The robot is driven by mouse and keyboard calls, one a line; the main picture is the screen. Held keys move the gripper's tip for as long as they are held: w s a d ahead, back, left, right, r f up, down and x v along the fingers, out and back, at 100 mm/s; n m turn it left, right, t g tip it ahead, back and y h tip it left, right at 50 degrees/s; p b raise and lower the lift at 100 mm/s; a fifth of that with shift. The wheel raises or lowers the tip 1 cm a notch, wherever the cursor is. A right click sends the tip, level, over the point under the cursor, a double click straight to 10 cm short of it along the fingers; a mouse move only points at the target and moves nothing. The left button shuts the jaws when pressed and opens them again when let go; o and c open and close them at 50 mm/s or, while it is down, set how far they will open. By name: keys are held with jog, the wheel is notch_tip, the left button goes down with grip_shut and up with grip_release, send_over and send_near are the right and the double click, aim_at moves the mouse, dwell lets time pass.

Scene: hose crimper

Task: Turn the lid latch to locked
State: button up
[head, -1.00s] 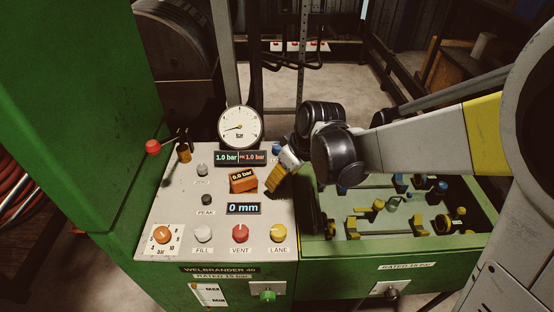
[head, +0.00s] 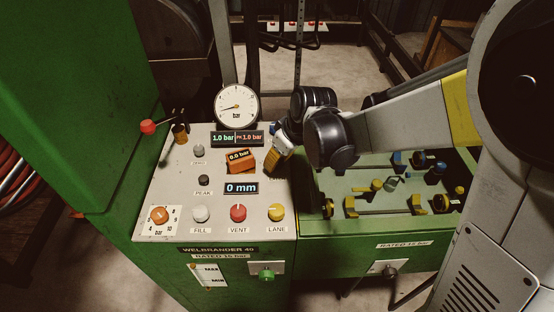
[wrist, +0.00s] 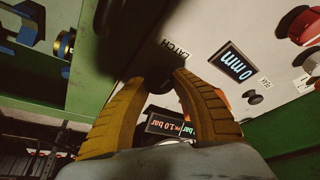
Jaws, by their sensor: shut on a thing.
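The LATCH label (wrist: 175,48) is beside the fingertips. Most of the knob is hidden between the fingers and by the dark shape above it. Its pointing direction cannot be made out. In the head view, the gripper covers the latch.
The FILL (head: 200,213), VENT (head: 238,212) and LANE (head: 276,212) knobs line the front. A green tray with fittings (head: 340,230) lies to the right.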

jog(key=m, duration=0.2)
jog(key=m+t+h, duration=0.1)
jog(key=m, duration=0.1)
jog(key=shift+m+h, duration=0.3)
jog(key=shift+m, duration=0.1)
jog(key=m+h, duration=0.1)
jog(key=m, duration=0.3)
jog(key=shift+m+h+p, duration=0.3)
jog(key=shift+h, duration=0.1)
jog(key=m+h, duration=0.1)
jog(key=m, duration=0.3)
jog(key=shift+h, duration=0.3)
jog(key=shift+m+g+h, duration=0.6)
jog(key=shift+m, duration=1.7)
jog(key=o, duration=1.2)
